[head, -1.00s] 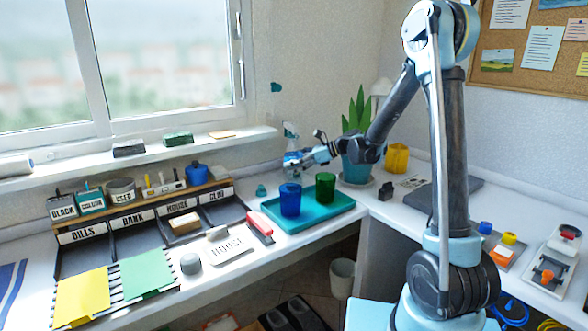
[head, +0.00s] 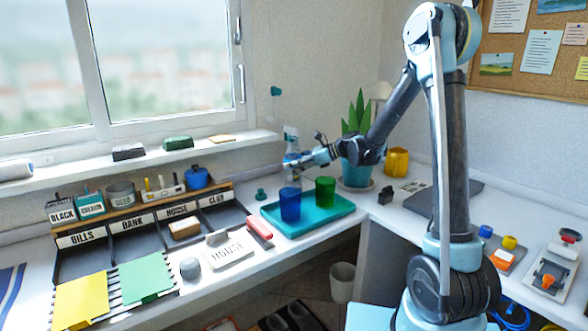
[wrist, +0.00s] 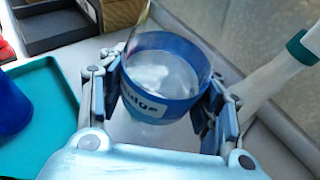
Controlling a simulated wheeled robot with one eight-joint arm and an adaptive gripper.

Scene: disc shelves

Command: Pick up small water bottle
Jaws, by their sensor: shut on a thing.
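A small clear bottle with a blue label band (wrist: 160,105) is between the fingers of my gripper (wrist: 165,88) in the wrist view. Part of the label's white lettering shows. My gripper is shut on the bottle, with a finger against each side. In the head view my gripper (head: 292,165) is behind the teal tray, close to the wall under the window's right end. The bottle is hard to make out there. I cannot tell whether its base is on the table.
A teal tray (head: 335,210) holds a blue cup (head: 290,205) and a green cup (head: 325,190) in front of my gripper. A spray bottle (head: 290,138) shows right behind it. A potted plant (head: 357,165) stands to the right, a bill sorter (head: 140,232) to the left.

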